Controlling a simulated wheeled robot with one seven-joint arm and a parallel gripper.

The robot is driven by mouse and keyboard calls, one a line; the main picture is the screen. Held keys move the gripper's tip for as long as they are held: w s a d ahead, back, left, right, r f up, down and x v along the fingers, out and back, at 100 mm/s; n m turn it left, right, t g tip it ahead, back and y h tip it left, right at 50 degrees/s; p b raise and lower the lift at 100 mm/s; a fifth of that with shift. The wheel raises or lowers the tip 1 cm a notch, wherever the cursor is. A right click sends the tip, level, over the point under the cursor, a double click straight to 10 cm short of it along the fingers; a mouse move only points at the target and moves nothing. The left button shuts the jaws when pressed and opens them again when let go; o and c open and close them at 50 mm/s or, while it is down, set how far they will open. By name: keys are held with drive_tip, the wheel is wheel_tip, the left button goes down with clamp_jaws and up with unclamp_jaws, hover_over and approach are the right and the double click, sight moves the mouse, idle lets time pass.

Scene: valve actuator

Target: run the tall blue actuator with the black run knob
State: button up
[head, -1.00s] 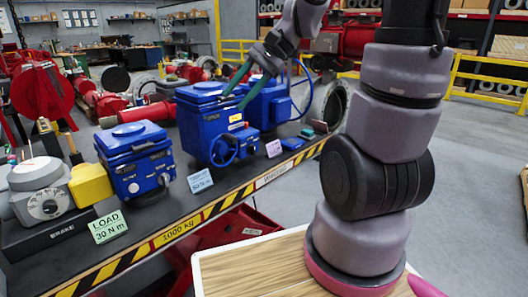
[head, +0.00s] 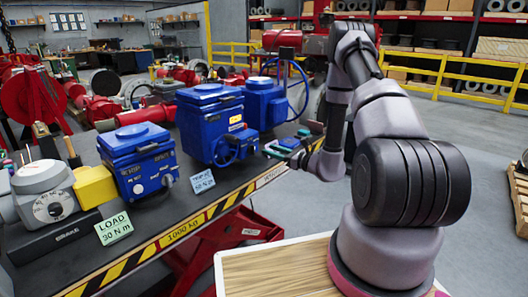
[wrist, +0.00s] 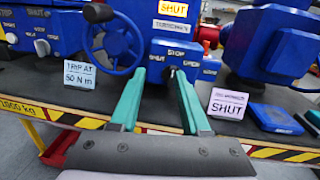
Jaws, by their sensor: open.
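The tall blue actuator (head: 210,122) stands mid-bench with a blue handwheel (head: 226,150) on its front; the handwheel also shows in the wrist view (wrist: 118,45). In the wrist view, its blue control box (wrist: 180,52) carries white lettering including "STOP", with a yellow "SHUT" display (wrist: 172,7) above. A small black knob (wrist: 171,73) sits on the box's front, partly hidden by my right finger's tip. My gripper (wrist: 157,78) is open, its two teal fingers pointing at the box just below the lettering. I cannot tell whether a finger touches the knob. In the head view, my gripper (head: 272,150) is right of the handwheel.
Another blue actuator (head: 266,103) stands right behind. A smaller blue actuator (head: 140,160), a yellow block (head: 95,186) and a grey brake unit (head: 45,190) stand left. Cards "TRIP AT 50 N m" (wrist: 80,73) and "SHUT" (wrist: 228,104) stand either side of my fingers.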

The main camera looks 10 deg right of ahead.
sight(253, 150)
drive_tip(key=shift+m+t+h, duration=0.6)
drive_tip(key=shift+m+h, duration=0.3)
drive_tip(key=w+a+f, duration=0.1)
drive_tip(key=w, duration=0.2)
drive_tip(key=w+a+f, duration=0.1)
drive_tip(key=w, duration=0.1)
drive_tip(key=w+a+f, duration=0.1)
drive_tip(key=w+a, duration=0.1)
drive_tip(key=w, duration=0.1)
drive_tip(key=shift+w+f, duration=0.15)
drive_tip(key=shift+w, duration=0.15)
clamp_jaws()
